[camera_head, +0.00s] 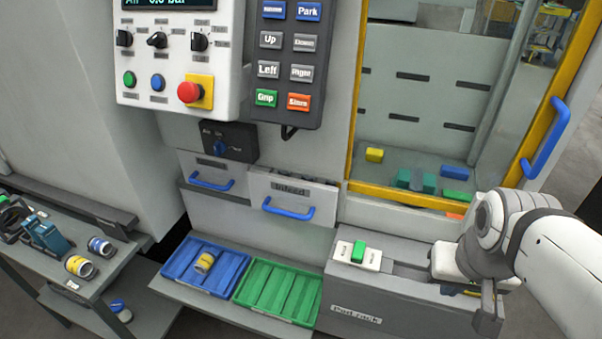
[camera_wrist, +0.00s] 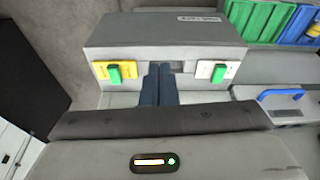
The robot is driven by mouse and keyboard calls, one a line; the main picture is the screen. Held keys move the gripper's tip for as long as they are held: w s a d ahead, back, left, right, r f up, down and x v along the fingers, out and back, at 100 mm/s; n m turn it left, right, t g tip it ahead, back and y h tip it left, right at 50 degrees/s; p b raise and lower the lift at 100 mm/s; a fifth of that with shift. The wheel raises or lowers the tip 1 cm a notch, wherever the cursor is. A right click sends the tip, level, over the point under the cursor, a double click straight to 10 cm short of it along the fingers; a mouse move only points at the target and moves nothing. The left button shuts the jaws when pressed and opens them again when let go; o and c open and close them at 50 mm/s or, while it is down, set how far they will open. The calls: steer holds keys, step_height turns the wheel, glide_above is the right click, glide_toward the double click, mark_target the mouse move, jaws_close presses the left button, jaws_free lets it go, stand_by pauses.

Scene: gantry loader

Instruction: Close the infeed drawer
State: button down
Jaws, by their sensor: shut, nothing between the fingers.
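Two grey drawers with blue handles sit in the machine front in the head view. The right drawer (camera_head: 273,191) stands out from the front, with its top rim showing; its label is too blurred to read surely. Its handle (camera_head: 288,210) hangs on its face. The left drawer (camera_head: 204,167) looks nearly flush. A blue handle (camera_wrist: 280,94) on a grey face shows at the right of the wrist view. My gripper (camera_wrist: 158,72) is shut and empty in front of the pad rack, apart from the drawers. In the head view my wrist hides most of it.
The pad rack (camera_head: 360,314) stands right of the drawers, bearing a white block with a green pad (camera_head: 358,251). Blue (camera_head: 228,283) and green (camera_head: 262,305) trays lie below the drawers. A yellow-framed door with a blue handle (camera_head: 546,140) is at right. A cart stands at left.

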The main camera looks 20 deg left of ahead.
steer(key=w+a+f+n+g+h+b, duration=0.1)
steer(key=w+f+n+h+b, duration=0.15)
steer(key=f+n+b, duration=0.25)
steer(key=w+a+f+n+h+b, duration=0.1)
steer(key=f+n+h+b, duration=0.3)
steer(key=f+n+b, duration=0.15)
steer(key=w+a+f+n+t+h+b, duration=0.35)
steer(key=w+a+n+t+b, duration=0.2)
steer(key=a+n, duration=0.35)
steer(key=s+a+f+n+t+y+b, duration=0.2)
steer(key=a+n+t+y+b, duration=0.35)
steer(key=a, duration=0.85)
steer(key=s+a+f+n+t+y+b, duration=0.25)
steer(key=a+n+t, duration=0.45)
steer(key=a+n, duration=0.5)
steer(key=w+a+r+m+b, duration=0.1)
steer(key=w+r+m+b, duration=0.1)
steer(key=w, duration=1.2)
steer(key=shift+r+b, duration=0.4)
steer(key=shift+r, duration=0.15)
steer(key=shift+a+y, duration=0.1)
steer(key=shift+y, duration=0.2)
